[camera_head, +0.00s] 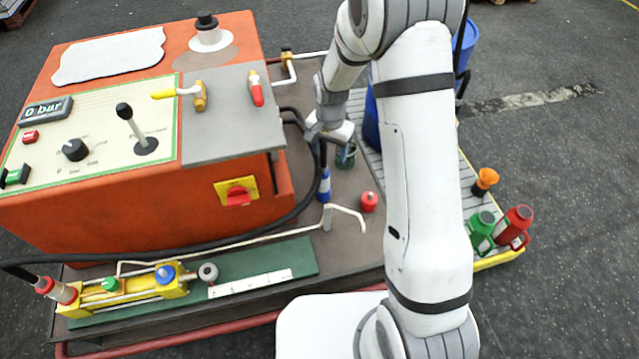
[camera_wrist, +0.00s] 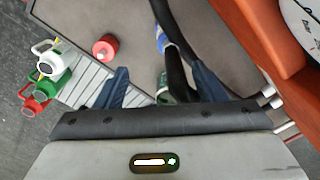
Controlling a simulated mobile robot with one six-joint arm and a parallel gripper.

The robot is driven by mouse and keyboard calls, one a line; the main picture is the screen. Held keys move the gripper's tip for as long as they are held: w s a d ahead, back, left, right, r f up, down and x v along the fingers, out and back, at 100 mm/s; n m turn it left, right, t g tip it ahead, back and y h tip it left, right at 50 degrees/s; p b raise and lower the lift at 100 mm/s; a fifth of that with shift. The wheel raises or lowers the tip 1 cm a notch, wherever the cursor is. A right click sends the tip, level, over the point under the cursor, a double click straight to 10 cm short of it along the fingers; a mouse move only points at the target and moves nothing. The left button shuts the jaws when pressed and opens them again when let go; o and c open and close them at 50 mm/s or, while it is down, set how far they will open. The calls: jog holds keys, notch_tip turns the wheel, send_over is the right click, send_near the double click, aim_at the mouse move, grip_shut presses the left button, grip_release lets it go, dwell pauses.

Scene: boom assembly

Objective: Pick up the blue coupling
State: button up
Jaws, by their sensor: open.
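The blue coupling (camera_head: 324,186) has a white band and sits at the lower end of a black hose, roughly upright beside the orange machine. In the wrist view the blue coupling (camera_wrist: 161,40) lies ahead of the fingertips, near the middle. My gripper (camera_head: 331,136) is above it in the head view. In the wrist view my gripper (camera_wrist: 160,76) is open, with the dark hose running between its two blue-grey fingers. The jaws appear to hold nothing. I cannot tell whether a finger touches the hose.
The orange machine (camera_head: 150,205) stands close on the left. A red cap-like part (camera_head: 369,202) and a green can (camera_head: 345,156) are near the coupling. A bent white pipe (camera_head: 346,212) is just below. Green (camera_head: 480,230) and red (camera_head: 514,228) bottles stand at the right edge.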

aim_at(323, 176)
jog(key=f, duration=0.5)
jog(key=w+a+f+b, duration=0.1)
jog(key=f, duration=0.1)
jog(key=shift+a+f, duration=0.1)
jog(key=shift+f, duration=0.05)
notch_tip(323, 176, down, 6)
jog(key=shift+a+r+b, duration=0.1)
jog(key=shift+r+b, duration=0.1)
jog(key=shift+b, duration=0.6)
jog(key=shift+c, duration=0.4)
jog(key=c, duration=1.3)
